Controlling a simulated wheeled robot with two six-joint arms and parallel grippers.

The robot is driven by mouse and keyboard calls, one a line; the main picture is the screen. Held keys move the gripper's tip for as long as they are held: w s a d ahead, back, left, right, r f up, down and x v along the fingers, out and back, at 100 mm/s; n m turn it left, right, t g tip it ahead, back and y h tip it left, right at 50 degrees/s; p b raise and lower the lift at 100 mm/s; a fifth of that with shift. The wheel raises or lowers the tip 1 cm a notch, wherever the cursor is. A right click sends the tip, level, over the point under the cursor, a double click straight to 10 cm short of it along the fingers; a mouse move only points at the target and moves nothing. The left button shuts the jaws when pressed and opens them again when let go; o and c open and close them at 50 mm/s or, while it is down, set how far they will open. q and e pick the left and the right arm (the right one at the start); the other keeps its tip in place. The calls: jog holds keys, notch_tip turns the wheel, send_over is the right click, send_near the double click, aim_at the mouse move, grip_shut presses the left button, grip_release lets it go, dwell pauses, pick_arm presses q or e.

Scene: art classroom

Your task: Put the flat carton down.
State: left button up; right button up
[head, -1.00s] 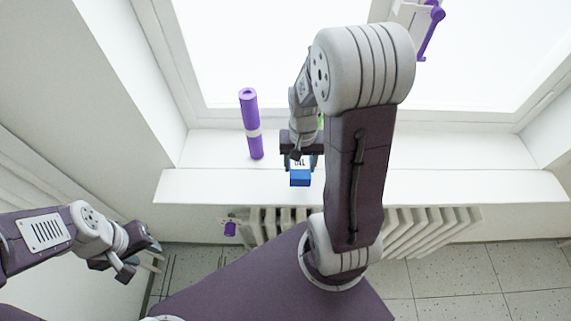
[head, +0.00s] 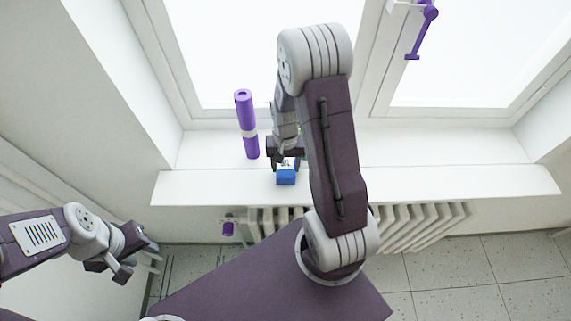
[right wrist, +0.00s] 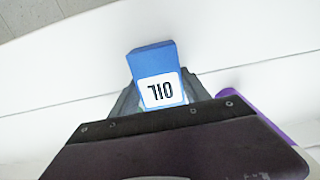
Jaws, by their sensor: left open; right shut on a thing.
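The flat carton (head: 286,179) is blue with a white label, and in the right wrist view (right wrist: 151,59) the label reads "OIL". My right gripper (head: 284,165) is shut on it, with a finger on either side in the right wrist view. The carton is at the window sill (head: 400,180), near its front edge. I cannot tell whether it touches the sill. My left gripper (head: 133,262) is open and empty at the lower left, away from the sill.
A purple roll with a pale band (head: 243,105) stands on the sill just left of my right gripper. The sill to the right is clear. A radiator (head: 420,222) is below. A purple window handle (head: 424,32) is at the upper right.

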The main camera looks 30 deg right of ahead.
jog(key=shift+s+f, duration=0.1)
jog(key=shift+f, duration=0.1)
jog(key=o, duration=1.4)
jog(key=shift+o, duration=0.6)
jog(key=shift+r, duration=0.1)
